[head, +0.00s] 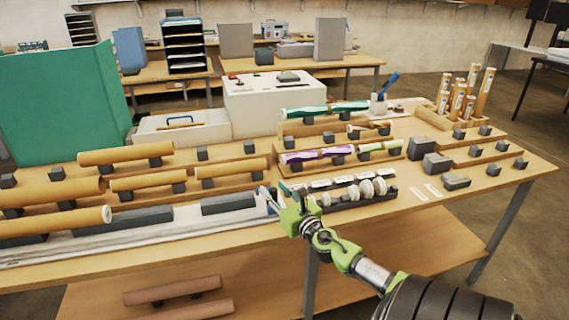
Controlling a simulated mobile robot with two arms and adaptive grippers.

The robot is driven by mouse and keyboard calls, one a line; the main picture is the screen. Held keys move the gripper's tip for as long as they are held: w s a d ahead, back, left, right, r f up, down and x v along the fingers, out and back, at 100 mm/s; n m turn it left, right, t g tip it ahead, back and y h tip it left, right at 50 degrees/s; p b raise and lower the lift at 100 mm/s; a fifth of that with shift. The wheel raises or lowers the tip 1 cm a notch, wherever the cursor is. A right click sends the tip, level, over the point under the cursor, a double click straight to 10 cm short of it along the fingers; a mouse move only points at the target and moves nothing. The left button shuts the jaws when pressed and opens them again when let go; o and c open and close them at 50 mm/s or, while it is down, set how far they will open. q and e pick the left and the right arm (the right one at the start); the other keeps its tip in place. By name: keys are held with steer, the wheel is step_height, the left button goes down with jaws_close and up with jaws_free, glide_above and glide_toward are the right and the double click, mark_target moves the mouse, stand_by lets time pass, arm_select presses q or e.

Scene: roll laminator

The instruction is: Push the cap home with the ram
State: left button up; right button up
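My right gripper (275,194), green and grey, is at the right end of a long pale rail (160,229) along the table's front edge. A bluish-grey part shows at its fingertips; I cannot tell whether it is the ram or a finger, or whether the fingers are open. A brown cardboard tube (55,222) with a white end, perhaps the cap, lies at the rail's left part. Dark cradle blocks (228,204) line the rail. White round caps (366,190) stand in a dark rack right of the gripper. My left gripper is out of view.
Several brown tubes (126,155) rest on dark supports behind the rail. Wrapped rolls (315,154) lie on wooden steps farther right. A white box (275,97) and a green panel (60,105) stand behind. The table's front right top (370,216) is mostly clear.

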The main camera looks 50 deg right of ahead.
steer(key=v, duration=1.1)
steer(key=shift+s, duration=0.25)
